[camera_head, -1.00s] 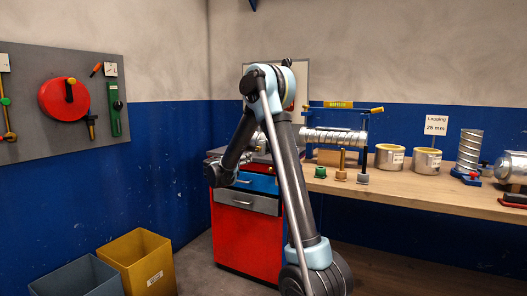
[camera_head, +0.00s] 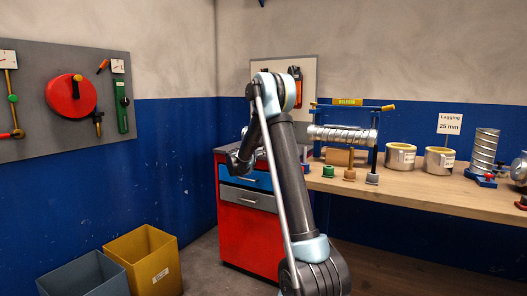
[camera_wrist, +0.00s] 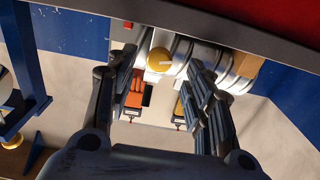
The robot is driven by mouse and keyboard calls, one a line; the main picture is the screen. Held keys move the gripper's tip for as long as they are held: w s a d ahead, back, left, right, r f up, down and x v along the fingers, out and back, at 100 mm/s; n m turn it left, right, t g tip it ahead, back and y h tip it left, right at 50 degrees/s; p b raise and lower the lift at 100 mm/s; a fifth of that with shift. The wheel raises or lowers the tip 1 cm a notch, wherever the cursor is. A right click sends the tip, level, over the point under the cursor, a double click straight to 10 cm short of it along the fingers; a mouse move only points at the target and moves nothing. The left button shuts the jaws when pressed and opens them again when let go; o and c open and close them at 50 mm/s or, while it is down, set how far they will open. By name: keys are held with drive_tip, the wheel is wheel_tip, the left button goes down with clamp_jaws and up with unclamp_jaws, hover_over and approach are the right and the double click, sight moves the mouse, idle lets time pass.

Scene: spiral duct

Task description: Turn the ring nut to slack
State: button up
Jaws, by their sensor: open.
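The spiral duct (camera_head: 342,135) is a ribbed silver tube held level above the bench, with a blue post (camera_head: 374,150) at its right end. Green (camera_head: 328,171), brass (camera_head: 350,173) and grey (camera_head: 372,179) fittings stand below it; I cannot tell which part is the ring nut. In the wrist view my gripper (camera_wrist: 160,64) is open and empty. A round yellow knob-like part (camera_wrist: 159,60) appears between its fingertips, in front of silver ribbed tubing (camera_wrist: 185,52); I cannot tell its distance.
The wooden bench (camera_head: 425,192) carries lagging rolls (camera_head: 400,157) and an upright spiral piece (camera_head: 484,150). A red drawer cabinet (camera_head: 246,235) stands behind my arm. Yellow (camera_head: 145,260) and grey (camera_head: 85,276) bins stand on the floor at left.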

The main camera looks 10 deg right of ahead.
drive_tip(key=shift+x, duration=2.8)
drive_tip(key=c, duration=1)
